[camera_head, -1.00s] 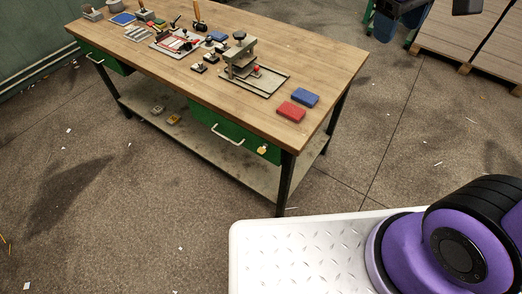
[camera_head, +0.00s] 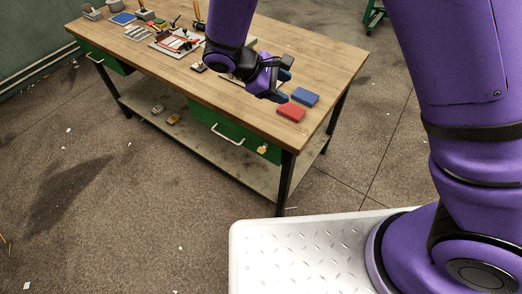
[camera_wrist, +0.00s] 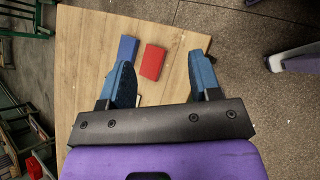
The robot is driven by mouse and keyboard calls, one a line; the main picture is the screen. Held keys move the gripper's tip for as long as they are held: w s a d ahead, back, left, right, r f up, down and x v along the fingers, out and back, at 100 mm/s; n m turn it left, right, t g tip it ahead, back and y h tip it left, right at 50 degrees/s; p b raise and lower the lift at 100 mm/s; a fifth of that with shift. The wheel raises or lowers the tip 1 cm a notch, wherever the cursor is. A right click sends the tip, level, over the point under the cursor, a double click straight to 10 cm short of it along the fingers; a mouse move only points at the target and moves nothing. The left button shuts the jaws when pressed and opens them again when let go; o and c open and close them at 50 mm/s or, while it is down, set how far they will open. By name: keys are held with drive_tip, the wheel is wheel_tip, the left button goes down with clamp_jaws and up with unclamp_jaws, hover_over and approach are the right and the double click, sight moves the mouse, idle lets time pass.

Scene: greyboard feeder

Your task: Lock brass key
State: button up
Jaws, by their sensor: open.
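A small brass key (camera_head: 263,149) sits at the right end of the front of the green drawer (camera_head: 235,132) under the workbench top. It is too small to tell which way it is turned. My gripper (camera_head: 285,80) is open above the bench top, higher than the key and a little to its right in the head view. In the wrist view my gripper (camera_wrist: 161,70) shows two blue fingers spread apart with nothing held between them. The key does not show in the wrist view.
A red block (camera_head: 291,113) and a blue block (camera_head: 305,97) lie near the bench's right end, close to my gripper. A pale handle (camera_head: 228,137) sticks out from the drawer. Tools crowd the left of the wooden bench top (camera_head: 330,70).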

drive_tip(key=s+a+f+n+t+h, duration=0.1)
drive_tip(key=a+f+n+t+h, duration=0.2)
drive_tip(key=f, duration=0.5)
drive_tip(key=s+a+f+n+t, duration=0.1)
drive_tip(key=a+f+n+t, duration=0.15)
drive_tip(key=a+f, duration=0.35)
drive_tip(key=n+t+y, duration=0.1)
drive_tip(key=n+t, duration=0.6)
drive_tip(key=n, duration=0.2)
approach(261, 150)
drive_tip(key=shift+t+y, duration=0.25)
drive_tip(key=shift+y, duration=0.15)
drive_tip(key=x, duration=1)
drive_tip(key=shift+s+d+f, duration=0.1)
drive_tip(key=shift+s+d, duration=0.1)
drive_tip(key=c, duration=0.9)
